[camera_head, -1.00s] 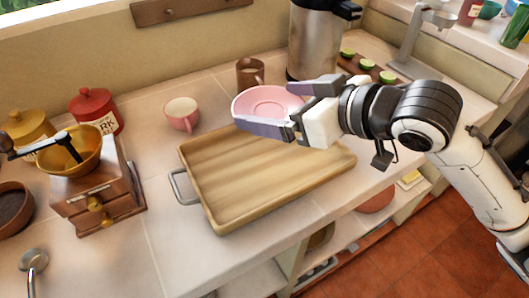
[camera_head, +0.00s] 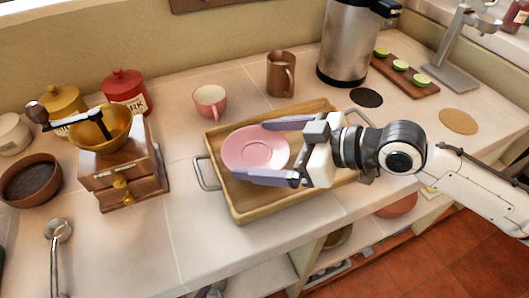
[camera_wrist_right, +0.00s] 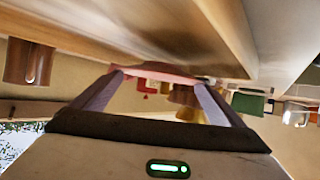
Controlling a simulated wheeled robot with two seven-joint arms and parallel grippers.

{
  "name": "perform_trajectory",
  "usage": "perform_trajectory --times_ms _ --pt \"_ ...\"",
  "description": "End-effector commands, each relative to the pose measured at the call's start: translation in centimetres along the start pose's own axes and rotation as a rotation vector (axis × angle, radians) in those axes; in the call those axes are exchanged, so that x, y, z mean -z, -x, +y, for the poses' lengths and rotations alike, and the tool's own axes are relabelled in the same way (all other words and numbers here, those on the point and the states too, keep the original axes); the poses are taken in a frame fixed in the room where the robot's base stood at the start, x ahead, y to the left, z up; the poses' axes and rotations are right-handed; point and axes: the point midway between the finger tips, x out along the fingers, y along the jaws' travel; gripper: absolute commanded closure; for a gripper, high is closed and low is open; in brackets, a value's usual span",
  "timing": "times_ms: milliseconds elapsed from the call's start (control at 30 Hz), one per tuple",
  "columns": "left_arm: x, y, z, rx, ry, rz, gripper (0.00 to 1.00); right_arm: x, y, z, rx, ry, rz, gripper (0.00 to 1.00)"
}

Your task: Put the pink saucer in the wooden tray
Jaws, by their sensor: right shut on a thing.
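The pink saucer (camera_head: 246,146) is over the left part of the wooden tray (camera_head: 250,202) in the head view. It lies roughly level, within the tray's outline. My right gripper (camera_head: 252,151) reaches in from the right and is shut on the saucer, one finger on each side. In the right wrist view, which is upside down, the saucer's pink edge (camera_wrist_right: 155,70) shows between the fingertips, close to the tray's wood (camera_wrist_right: 150,25). I cannot tell whether the saucer touches the tray floor. My left gripper is not in view.
A pink cup (camera_head: 210,101) and a brown mug (camera_head: 281,74) stand behind the tray. A steel flask (camera_head: 347,45) and a board with lime halves (camera_head: 405,73) are at the back right. A coffee grinder (camera_head: 120,165) stands on the left. The counter front is clear.

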Motion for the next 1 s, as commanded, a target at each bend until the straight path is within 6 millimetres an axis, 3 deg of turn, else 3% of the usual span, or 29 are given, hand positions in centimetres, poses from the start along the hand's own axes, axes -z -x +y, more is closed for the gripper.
perform_trajectory --times_ms 133,433,467,500,800,1000 --pt "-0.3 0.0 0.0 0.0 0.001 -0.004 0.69 -1.8 -0.8 -0.1 0.0 -0.002 -0.001 0.37" --pt "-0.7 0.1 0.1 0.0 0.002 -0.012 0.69 -2.0 -1.0 -0.1 0.0 0.0 0.001 0.37" --pt "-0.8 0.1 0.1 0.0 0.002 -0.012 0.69 -2.1 -1.0 -0.1 0.0 0.0 -0.001 0.06" --pt "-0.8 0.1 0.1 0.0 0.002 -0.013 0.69 -2.0 -1.0 -0.1 0.0 0.0 -0.001 0.0" --pt "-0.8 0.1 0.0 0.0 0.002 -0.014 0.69 -1.8 -0.7 -0.1 -0.001 0.0 -0.001 0.0" --pt "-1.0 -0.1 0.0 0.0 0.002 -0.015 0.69 -2.0 2.3 0.0 -0.003 0.002 -0.004 0.0"
